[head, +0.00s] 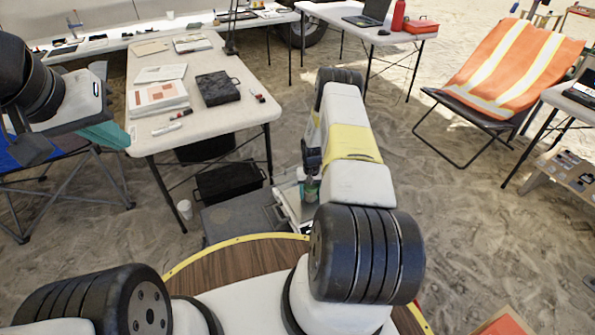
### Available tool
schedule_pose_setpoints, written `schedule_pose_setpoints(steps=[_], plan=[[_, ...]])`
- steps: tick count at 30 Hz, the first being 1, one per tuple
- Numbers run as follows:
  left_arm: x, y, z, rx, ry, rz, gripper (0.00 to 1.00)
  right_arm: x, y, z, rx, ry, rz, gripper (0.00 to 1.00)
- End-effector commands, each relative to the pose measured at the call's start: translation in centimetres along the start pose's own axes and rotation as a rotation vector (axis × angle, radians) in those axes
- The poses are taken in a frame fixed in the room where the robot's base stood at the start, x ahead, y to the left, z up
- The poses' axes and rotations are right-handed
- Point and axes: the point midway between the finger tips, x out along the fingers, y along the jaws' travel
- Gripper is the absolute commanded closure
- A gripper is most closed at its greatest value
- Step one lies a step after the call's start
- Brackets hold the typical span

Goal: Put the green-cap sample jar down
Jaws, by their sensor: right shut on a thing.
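My right gripper (311,170) points down near the middle of the view, beside my white and yellow arm. It is shut on a small jar (311,190) with a greenish tint. The arm and fingers partly hide the jar, and its cap is not clear. The jar shows in front of a pale tray-like thing (289,203) low beyond my wood-topped base. I cannot tell whether it touches anything below.
A white table (212,112) at the left holds papers, a black case (217,88) and markers. Grey and black cases (238,218) sit on the sand below it. An orange folding chair (515,65) stands at the right. Sand between them is open.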

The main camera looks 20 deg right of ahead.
Motion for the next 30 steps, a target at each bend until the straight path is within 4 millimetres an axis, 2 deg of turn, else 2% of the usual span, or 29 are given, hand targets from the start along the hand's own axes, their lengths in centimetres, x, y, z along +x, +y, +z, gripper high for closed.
schedule_pose_setpoints(steps=[2,3,5,17,20,30], plan=[[0.0,0.0,0.0,0.000,0.000,0.000,1.00,0.3,0.0,0.0,0.000,0.000,0.000,0.91],[0.0,0.0,0.0,0.000,0.000,0.000,1.00,0.2,0.0,0.0,0.000,0.000,0.000,0.37],[0.0,0.0,0.0,0.000,0.000,0.000,1.00,0.2,0.0,0.0,0.000,0.000,0.000,0.25],[0.0,0.0,0.0,0.000,0.000,0.000,1.00,-0.3,0.0,0.0,0.000,0.001,0.000,0.23],[0.0,0.0,0.0,0.000,0.000,0.000,1.00,-1.5,0.0,-0.1,0.000,0.001,0.000,0.23],[0.0,0.0,0.0,0.000,0.000,0.000,1.00,-8.7,0.0,-0.1,-0.001,0.003,0.000,0.23]])
